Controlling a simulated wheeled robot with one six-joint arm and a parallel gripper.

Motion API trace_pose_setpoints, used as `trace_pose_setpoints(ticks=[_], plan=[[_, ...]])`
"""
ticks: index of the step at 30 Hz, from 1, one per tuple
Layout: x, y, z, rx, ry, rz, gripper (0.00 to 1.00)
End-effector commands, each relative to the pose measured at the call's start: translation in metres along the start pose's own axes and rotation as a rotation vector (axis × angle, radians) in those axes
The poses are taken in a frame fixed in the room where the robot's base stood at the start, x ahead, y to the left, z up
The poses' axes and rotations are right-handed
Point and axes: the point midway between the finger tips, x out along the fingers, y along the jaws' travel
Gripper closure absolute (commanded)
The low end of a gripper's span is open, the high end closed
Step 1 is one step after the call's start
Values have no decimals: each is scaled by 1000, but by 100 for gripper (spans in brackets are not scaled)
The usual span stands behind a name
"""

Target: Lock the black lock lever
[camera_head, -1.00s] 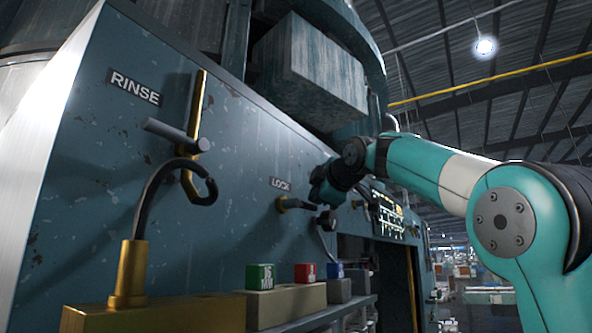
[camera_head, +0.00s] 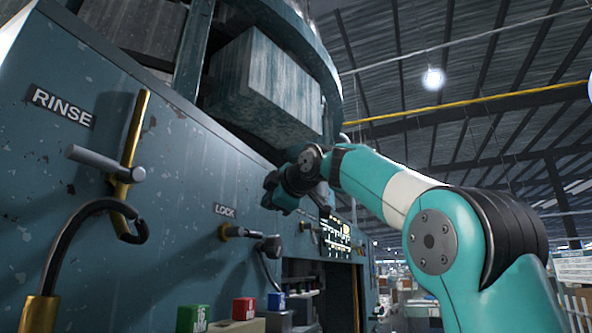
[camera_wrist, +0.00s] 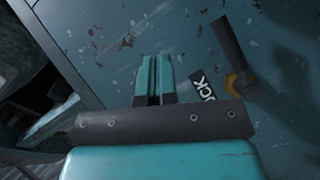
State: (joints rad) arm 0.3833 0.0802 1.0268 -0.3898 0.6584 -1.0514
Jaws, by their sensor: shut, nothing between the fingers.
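The black lock lever (camera_head: 244,233) sticks out to the right, nearly level, from a brass pivot (camera_head: 225,231) under the LOCK label (camera_head: 224,210). In the wrist view, the dark lever (camera_wrist: 231,50) lies to the right of my fingers, with its brass pivot (camera_wrist: 238,86) beside the partly hidden label (camera_wrist: 206,88). My gripper (camera_head: 272,192) is above and to the right of the lever in the head view. In the wrist view, its fingers (camera_wrist: 154,62) are together, empty and apart from the lever.
A grey knob on a curved arm (camera_head: 271,246) sits just right of the lever. A RINSE lever (camera_head: 130,165) and a black hook (camera_head: 75,225) are at the left. Green (camera_head: 192,318), red (camera_head: 243,308) and blue (camera_head: 276,301) blocks stand below.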

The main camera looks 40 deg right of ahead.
Motion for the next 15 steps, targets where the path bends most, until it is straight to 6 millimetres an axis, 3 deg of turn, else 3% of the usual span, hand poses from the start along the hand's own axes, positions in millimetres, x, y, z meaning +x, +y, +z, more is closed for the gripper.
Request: trace_pose_setpoints(ticks=[6, 15], plan=[[-44, 28, 19, -1, -11, 8, 100], [-70, 41, 26, -1, -6, 3, 100]])
